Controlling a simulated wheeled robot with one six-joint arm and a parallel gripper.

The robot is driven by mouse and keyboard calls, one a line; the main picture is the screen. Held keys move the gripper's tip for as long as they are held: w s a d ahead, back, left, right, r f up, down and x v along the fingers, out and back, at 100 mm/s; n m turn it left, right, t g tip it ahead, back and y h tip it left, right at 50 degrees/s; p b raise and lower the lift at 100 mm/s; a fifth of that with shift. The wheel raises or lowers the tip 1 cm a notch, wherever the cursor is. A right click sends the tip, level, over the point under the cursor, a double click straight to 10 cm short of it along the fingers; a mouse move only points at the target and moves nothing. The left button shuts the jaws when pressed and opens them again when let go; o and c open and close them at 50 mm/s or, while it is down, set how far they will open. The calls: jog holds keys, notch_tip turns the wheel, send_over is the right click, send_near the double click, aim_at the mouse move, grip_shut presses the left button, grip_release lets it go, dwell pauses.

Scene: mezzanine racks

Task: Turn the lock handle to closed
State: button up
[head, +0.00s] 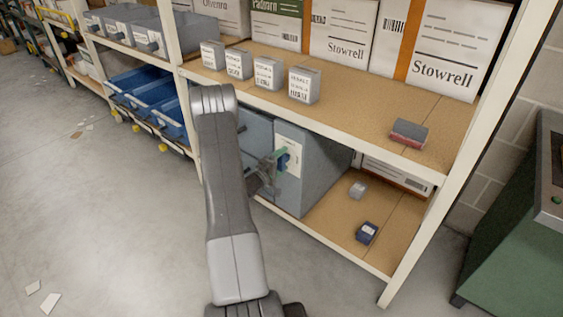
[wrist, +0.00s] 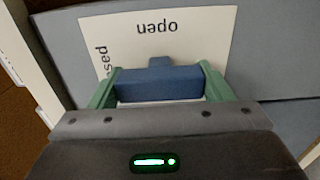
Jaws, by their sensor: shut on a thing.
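The lock handle is a blue bar (wrist: 160,86) on the front of a grey cabinet (head: 318,170) on the lower shelf. A white label (wrist: 185,35) behind it reads "open" and, partly hidden, "...sed"; the lettering is upside down in the wrist view. The bar lies level in the wrist view, with a small blue tab pointing at the "open" word. My gripper (wrist: 158,88) has green fingers, one at each end of the bar, shut on it. In the head view my gripper (head: 279,158) is at the label, and my arm hides part of the cabinet front.
Several small grey boxes (head: 305,85) stand on the shelf above, with a red and grey item (head: 409,132) to the right. A dark blue box (head: 367,232) and a small grey one (head: 358,188) lie right of the cabinet. A white rack post (head: 432,225) and a green machine (head: 515,220) are at right.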

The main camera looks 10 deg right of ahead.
jog(key=o, duration=1)
jog(key=shift+s+a, duration=0.1)
jog(key=shift+a, duration=0.05)
jog(key=p+v, duration=0.1)
jog(key=v, duration=1.2)
jog(key=shift+s+a, duration=0.2)
jog(key=shift+d, duration=0.1)
jog(key=b+x, duration=0.1)
jog(key=x, duration=1.2)
jog(key=shift+w+d, duration=0.25)
jog(key=shift+w, duration=0.05)
